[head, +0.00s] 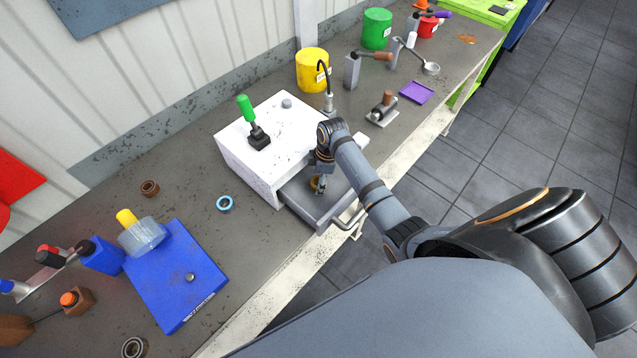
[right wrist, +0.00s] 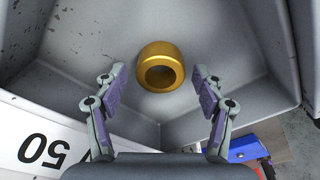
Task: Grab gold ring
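The gold ring (right wrist: 161,68) lies in the open grey drawer (right wrist: 225,45) of the white box in the right wrist view. In the head view the gold ring (head: 315,183) shows small inside the drawer (head: 297,198), partly covered by my right gripper (head: 320,186). In the right wrist view my right gripper (right wrist: 155,92) is open, with its two fingers spread wide on either side of the ring's near edge. I see no contact between fingers and ring. My left gripper is not in view.
The white box (head: 235,152) carries a green-handled lever (head: 248,115). A blue ring (head: 224,203) and brown ring (head: 149,187) lie on the bench. A blue board (head: 175,280) lies at the left. Yellow (head: 312,70) and green (head: 376,28) cans stand behind.

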